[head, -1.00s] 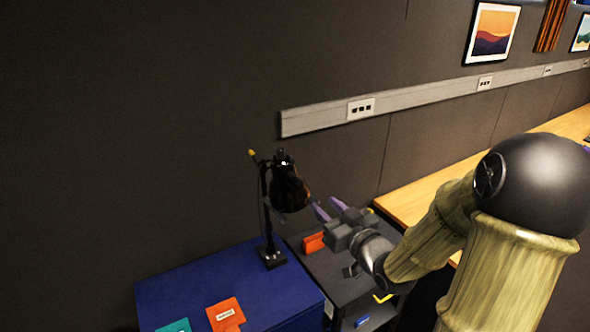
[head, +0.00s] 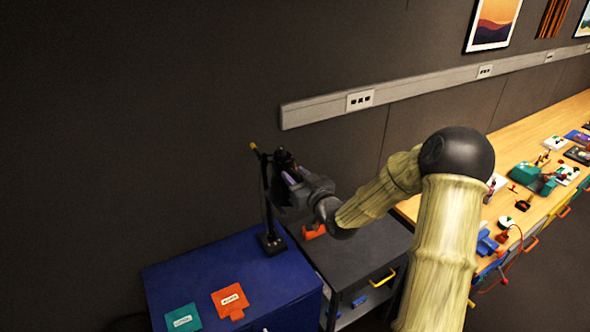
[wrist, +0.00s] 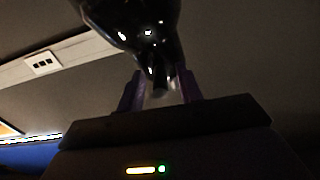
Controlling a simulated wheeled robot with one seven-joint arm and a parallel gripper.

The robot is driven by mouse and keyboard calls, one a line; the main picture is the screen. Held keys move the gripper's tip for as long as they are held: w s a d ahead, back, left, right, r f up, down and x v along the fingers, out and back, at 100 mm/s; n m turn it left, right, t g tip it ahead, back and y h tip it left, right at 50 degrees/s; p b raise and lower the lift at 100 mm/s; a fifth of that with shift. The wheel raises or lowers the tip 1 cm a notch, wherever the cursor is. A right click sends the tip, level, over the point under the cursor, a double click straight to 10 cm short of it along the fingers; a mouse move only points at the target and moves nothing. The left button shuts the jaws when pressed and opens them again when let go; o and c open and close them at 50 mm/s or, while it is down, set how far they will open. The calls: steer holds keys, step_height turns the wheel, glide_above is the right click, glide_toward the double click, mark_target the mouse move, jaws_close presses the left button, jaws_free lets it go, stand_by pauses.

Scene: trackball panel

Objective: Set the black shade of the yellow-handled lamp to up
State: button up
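The lamp has a black post and base (head: 271,243) standing on a blue cabinet top (head: 225,268). Its small yellow handle (head: 254,146) is at the top left of the post. The glossy black shade (head: 284,157) is largely hidden behind my gripper in the head view. In the wrist view the shade (wrist: 135,22) fills the upper middle, its narrower lower part reaching down between my purple fingers. My gripper (head: 290,178) is at the shade, right of the post. The fingers stand apart in the wrist view; contact with the shade cannot be made out.
A teal card (head: 183,317) and an orange card (head: 230,301) lie on the blue top. A dark grey cart (head: 355,250) with an orange item (head: 313,231) stands beside it. A wooden bench (head: 540,130) with several devices runs to the right. The dark wall is close behind the lamp.

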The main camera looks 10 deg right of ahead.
steer(key=shift+w+a, duration=0.15)
steer(key=shift+w, duration=0.15)
jaws_close()
